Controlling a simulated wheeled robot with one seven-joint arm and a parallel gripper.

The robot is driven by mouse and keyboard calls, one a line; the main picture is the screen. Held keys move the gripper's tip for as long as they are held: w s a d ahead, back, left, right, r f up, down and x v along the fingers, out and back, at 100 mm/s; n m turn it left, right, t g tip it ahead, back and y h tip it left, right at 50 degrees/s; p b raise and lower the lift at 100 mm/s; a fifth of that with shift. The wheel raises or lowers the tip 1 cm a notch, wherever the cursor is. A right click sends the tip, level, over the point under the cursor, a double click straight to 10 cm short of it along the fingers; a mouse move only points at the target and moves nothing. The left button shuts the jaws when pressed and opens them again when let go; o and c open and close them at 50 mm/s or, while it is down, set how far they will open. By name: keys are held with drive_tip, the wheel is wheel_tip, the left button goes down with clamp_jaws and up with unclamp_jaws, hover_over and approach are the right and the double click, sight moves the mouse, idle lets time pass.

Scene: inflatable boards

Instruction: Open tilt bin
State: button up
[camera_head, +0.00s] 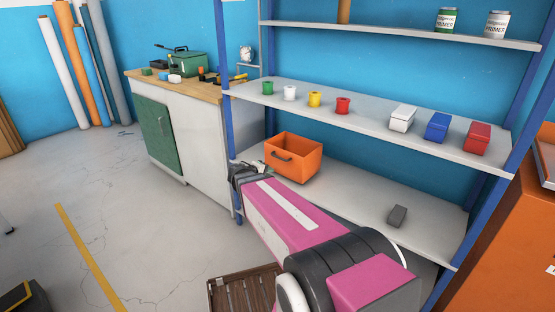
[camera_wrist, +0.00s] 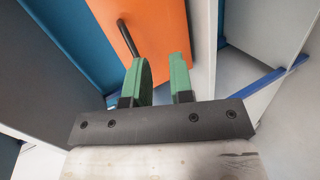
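The orange bin (camera_head: 291,164) sits on the lower shelf at its left end, with a dark handle (camera_head: 282,155) on its front face. Its top is open and part of the inside shows. My gripper (camera_head: 246,172) is low and to the left of the bin in the head view, beside the shelf's blue post. In the wrist view the orange front (camera_wrist: 155,30) and the black handle (camera_wrist: 128,38) lie just beyond my green fingertips (camera_wrist: 158,62). The fingers are apart with nothing between them. The handle's end is near the left fingertip; contact cannot be told.
The lower shelf (camera_head: 350,190) holds a small grey block (camera_head: 397,216) to the right. Cups and small boxes stand on the middle shelf (camera_head: 375,119). A cabinet with a green door (camera_head: 160,135) stands left of the blue post (camera_head: 231,130). A brown slatted crate (camera_head: 243,290) is on the floor.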

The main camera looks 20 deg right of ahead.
sight(278, 157)
drive_tip(key=w+r+n+t+h, duration=0.1)
drive_tip(key=w+r+n+t, duration=0.1)
drive_tip(key=w+r, duration=0.15)
drive_tip(key=x, duration=1)
drive_tip(key=shift+w+a+f, duration=0.15)
drive_tip(key=shift+w+a, duration=0.05)
drive_tip(key=shift+w, duration=0.25)
clamp_jaws()
